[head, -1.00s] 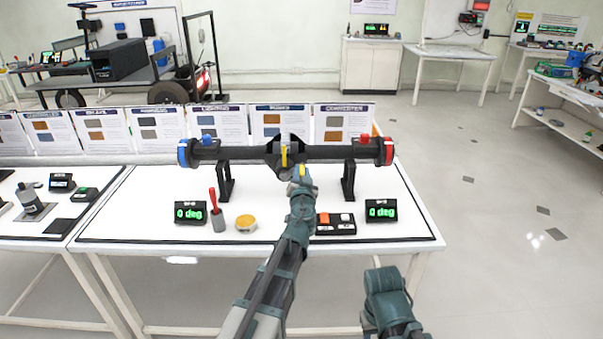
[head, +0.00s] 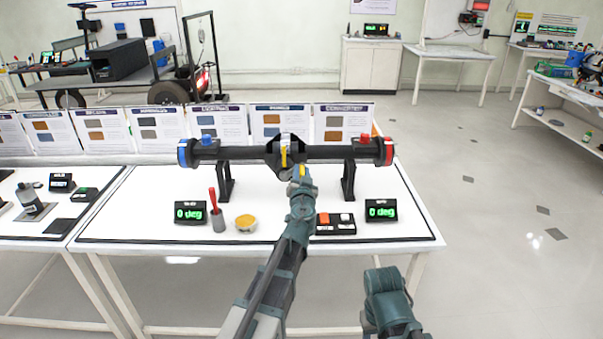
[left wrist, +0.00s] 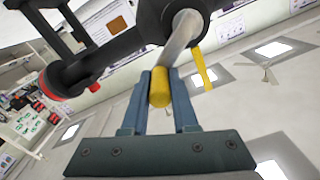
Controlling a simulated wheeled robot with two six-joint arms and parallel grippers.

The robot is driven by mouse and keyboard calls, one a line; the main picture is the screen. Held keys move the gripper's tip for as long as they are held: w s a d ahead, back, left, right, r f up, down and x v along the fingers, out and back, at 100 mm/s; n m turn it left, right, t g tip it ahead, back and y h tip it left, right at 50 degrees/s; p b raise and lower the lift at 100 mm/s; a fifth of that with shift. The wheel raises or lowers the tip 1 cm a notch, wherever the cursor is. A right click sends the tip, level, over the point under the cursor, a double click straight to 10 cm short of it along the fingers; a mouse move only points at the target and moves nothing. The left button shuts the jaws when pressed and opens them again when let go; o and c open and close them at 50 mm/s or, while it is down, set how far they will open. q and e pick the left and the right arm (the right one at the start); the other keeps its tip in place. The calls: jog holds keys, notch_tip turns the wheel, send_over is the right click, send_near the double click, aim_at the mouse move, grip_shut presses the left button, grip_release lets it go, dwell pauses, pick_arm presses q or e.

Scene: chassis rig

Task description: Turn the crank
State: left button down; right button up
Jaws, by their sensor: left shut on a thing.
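A black axle assembly (head: 330,152) lies across two black stands on the white table, with a blue left end and a red right end. At its middle hub is a crank, whose grey arm (left wrist: 182,38) and yellow handle (left wrist: 159,90) show in the left wrist view. My left gripper (head: 302,180) is at the front of the hub, and its fingers (left wrist: 160,98) are shut on the yellow handle. A yellow pointer (left wrist: 203,68) hangs from the hub beside the crank arm. My right arm shows at the lower right, but its fingers are not in view.
Two green displays, left (head: 190,213) and right (head: 381,210), both read 0 deg. A red-handled tool in a grey holder (head: 217,215), a yellow-topped tin (head: 246,223) and a button box (head: 336,224) stand near the front edge. Poster cards line the back.

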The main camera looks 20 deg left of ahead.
dwell(0.4)
pick_arm(q)
jog(key=shift+s+a+r+n+p, duration=0.35)
jog(key=shift+a+n, duration=0.55)
jog(key=shift+n, duration=0.95)
jog(key=shift+s+a+r+n+p, duration=0.2)
jog(key=shift+a+r+n+p, duration=0.55)
jog(key=shift+n, duration=1.15)
jog(key=shift+s+a+r+n+p, duration=0.25)
jog(key=shift+a+n, duration=0.8)
jog(key=shift+n, duration=0.8)
jog(key=c, duration=0.7)
grip_release()
jog(key=shift+a, duration=0.1)
